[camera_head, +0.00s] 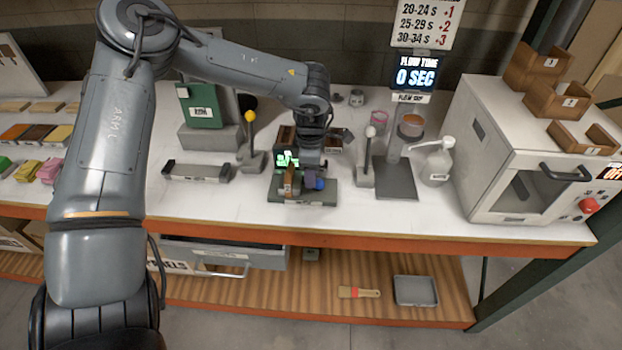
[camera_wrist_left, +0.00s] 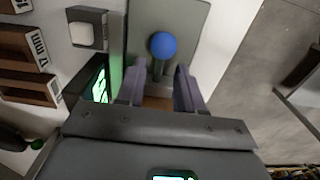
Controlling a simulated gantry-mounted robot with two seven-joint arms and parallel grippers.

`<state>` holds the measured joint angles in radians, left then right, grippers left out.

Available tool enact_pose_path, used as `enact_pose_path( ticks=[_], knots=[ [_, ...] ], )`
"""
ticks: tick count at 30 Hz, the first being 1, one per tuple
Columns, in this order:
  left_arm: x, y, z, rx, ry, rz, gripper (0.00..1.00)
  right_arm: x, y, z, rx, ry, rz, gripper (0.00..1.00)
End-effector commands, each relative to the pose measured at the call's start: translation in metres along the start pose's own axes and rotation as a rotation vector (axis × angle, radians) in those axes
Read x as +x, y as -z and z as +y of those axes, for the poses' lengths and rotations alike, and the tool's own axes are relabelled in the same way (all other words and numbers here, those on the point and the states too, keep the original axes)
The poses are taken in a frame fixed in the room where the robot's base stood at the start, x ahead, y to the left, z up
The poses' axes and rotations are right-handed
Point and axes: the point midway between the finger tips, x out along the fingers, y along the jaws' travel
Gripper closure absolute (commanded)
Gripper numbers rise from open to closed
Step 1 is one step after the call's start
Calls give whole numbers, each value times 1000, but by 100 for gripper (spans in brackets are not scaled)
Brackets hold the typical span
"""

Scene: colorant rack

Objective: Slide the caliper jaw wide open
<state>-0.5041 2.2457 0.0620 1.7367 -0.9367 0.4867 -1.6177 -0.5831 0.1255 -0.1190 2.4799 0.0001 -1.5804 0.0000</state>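The caliper appears to be the device on a grey base plate (camera_head: 322,196), with a lit green display (camera_head: 287,159) and a blue ball knob (camera_head: 319,184). In the left wrist view the blue knob (camera_wrist_left: 163,45) stands on a short stem just beyond my fingertips, and the green display (camera_wrist_left: 97,87) lies to their left. My left gripper (camera_wrist_left: 158,80) points down over the device, its two purple-grey fingers apart. A brown piece shows low between the fingers; contact cannot be told. The jaw itself is largely hidden by the gripper. My right gripper is not in view.
A yellow-knobbed lever (camera_head: 249,118) stands left of the device and a white-knobbed lever (camera_head: 370,132) to its right. Farther right are a flow cup stand (camera_head: 397,181), a pump bottle (camera_head: 437,164) and an oven (camera_head: 480,145). The bench's front edge (camera_head: 400,233) is close.

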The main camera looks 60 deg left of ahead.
Motion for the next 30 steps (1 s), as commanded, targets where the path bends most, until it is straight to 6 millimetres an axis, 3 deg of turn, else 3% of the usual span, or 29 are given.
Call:
enact_pose_path(
  ticks=[6,15,16,23,30],
  knots=[
    [14,0,0,0,-1,-1,64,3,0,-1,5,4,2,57],
    [16,0,0,0,-1,0,64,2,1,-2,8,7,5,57],
    [16,0,0,0,-1,0,65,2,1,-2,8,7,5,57],
    [16,0,0,0,-1,-1,100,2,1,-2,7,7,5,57],
    [16,0,0,0,-1,-1,100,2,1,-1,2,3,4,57]
  ],
)
